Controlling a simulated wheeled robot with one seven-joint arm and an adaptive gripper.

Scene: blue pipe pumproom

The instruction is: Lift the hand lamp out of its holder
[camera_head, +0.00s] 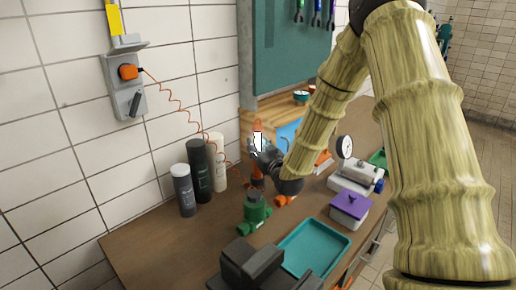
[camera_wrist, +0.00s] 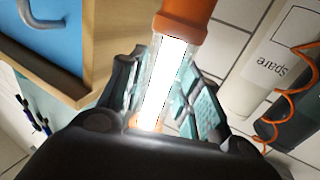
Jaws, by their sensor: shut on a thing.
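The hand lamp (camera_head: 257,140) stands upright above the workbench, near the wall, with a glowing white tube and orange ends. Its tube (camera_wrist: 164,80) and an orange end (camera_wrist: 187,22) also show in the wrist view. My gripper (camera_head: 258,151) reaches it from the right and is shut on the tube; in the wrist view the teal-padded fingers (camera_wrist: 172,88) lie on both sides of the tube. A coiled orange cord (camera_head: 184,110) runs down to the lamp area. The holder cannot be made out clearly, so I cannot tell whether the lamp's lower end is in it.
Several bottles (camera_head: 199,170) stand left of the lamp. A green valve (camera_head: 255,210), a teal tray (camera_head: 313,249) and a purple-lidded box (camera_head: 349,207) are on the bench (camera_head: 150,245) in front. A wall socket (camera_head: 125,85) has an orange plug. A wooden cabinet is close behind.

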